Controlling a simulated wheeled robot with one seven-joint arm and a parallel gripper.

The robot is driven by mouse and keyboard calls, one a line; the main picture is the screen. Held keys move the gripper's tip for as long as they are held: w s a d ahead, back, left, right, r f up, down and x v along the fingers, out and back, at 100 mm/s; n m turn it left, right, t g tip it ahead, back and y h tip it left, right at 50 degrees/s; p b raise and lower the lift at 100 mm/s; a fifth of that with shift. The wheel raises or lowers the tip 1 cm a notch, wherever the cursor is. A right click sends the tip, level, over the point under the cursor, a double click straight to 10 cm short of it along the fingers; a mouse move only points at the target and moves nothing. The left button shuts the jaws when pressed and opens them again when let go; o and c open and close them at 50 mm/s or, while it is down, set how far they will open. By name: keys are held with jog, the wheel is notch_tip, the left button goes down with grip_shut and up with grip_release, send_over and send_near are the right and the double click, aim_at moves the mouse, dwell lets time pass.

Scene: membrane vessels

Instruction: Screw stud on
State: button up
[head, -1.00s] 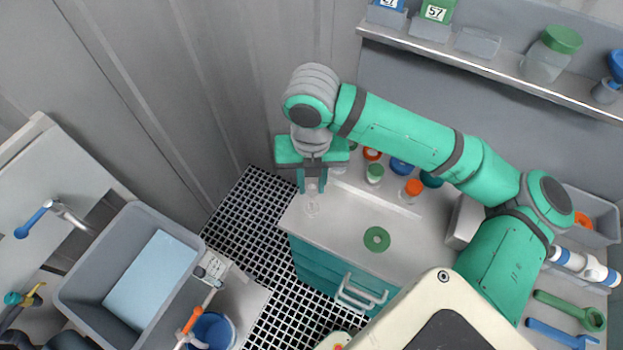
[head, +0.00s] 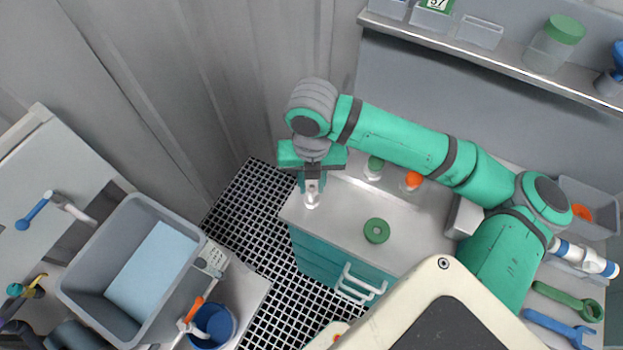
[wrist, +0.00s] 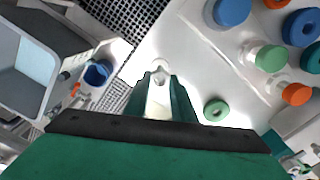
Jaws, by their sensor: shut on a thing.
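My gripper (head: 312,187) points down over the near left corner of the steel-topped bench (head: 345,215). Its teal fingers are shut on a small pale piece (head: 311,200), probably the stud, which stands upright at the bench top. In the wrist view this pale piece (wrist: 160,80) sits between the fingertips of my gripper (wrist: 164,92). I cannot tell whether it is threaded onto anything, as its lower end is small and partly hidden.
A green ring (head: 376,230) lies on the bench. Jars with green (wrist: 270,58) and orange (wrist: 296,94) lids, and blue-lidded ones, stand farther back. A grey basin (head: 75,285) and blue bucket (head: 222,327) are at left. Wrenches (head: 566,300) lie at right.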

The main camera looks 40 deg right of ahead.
aim_at(312, 190)
jog(key=shift+f, duration=1.25)
jog(key=m, duration=0.5)
jog(key=shift+m, duration=0.4)
jog(key=m, duration=0.4)
jog(key=shift+f, duration=0.1)
jog(key=m, duration=1)
jog(key=o, duration=1.1)
